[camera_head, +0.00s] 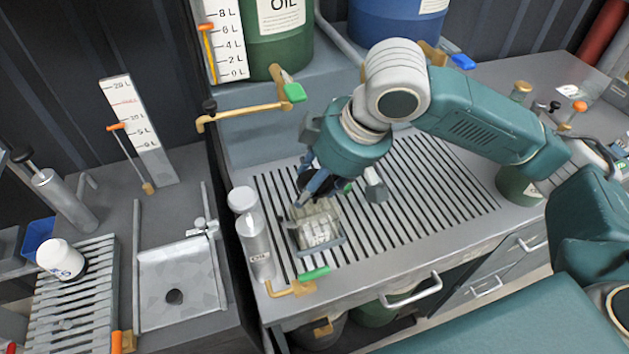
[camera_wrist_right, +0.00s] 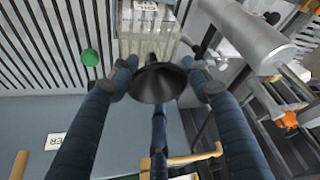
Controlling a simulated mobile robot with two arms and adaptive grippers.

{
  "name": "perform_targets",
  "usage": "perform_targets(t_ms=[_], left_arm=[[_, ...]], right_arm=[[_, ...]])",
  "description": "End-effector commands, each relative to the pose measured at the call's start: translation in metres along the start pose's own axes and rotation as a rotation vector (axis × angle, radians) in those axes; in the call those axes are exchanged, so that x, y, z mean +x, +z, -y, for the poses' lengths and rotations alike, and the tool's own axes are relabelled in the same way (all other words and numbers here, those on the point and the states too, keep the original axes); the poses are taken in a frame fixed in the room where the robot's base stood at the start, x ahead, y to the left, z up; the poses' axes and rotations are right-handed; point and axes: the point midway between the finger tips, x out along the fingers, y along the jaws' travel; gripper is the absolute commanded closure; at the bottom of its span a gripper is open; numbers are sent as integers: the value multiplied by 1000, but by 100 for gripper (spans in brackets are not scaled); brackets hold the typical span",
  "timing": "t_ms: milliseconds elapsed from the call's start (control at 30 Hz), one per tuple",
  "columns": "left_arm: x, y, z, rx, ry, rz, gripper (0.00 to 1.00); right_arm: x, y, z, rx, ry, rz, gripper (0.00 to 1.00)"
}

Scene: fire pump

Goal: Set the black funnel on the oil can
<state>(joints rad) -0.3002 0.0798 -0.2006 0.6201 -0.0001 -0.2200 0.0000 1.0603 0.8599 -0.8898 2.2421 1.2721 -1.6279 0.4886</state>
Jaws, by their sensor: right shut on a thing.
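The black funnel (camera_wrist_right: 160,82) is between the fingers of my right gripper (camera_wrist_right: 161,72), which is shut on it, wide mouth toward the wrist camera. In the head view, the right gripper (camera_head: 318,184) hangs over the slotted worktop and mostly hides the funnel. A pale, boxy can with a printed label (camera_head: 318,228), seemingly the oil can, stands on the worktop just in front of and below the gripper. It also shows behind the funnel in the wrist view (camera_wrist_right: 148,28). I cannot tell whether funnel and can touch. My left gripper is not in view.
A grey cylinder (camera_head: 256,242) stands close left of the can. A brass tap with a green handle (camera_head: 255,112) reaches out behind, below a green OIL drum (camera_head: 278,38). A blue drum (camera_head: 396,22) is at the back. The slotted worktop (camera_head: 440,205) is clear to the right.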

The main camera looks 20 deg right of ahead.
Motion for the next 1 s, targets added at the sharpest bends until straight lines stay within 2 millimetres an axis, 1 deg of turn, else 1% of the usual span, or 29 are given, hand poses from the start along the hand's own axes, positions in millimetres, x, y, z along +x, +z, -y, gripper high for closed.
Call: perform_targets(t_ms=[333,767,1000], left_arm=[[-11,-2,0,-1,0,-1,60],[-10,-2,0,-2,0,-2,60],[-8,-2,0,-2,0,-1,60]], right_arm=[[-1,0,0,0,0,1,77],[1,0,0,0,0,1,77],[5,2,0,0,0,1,77]])
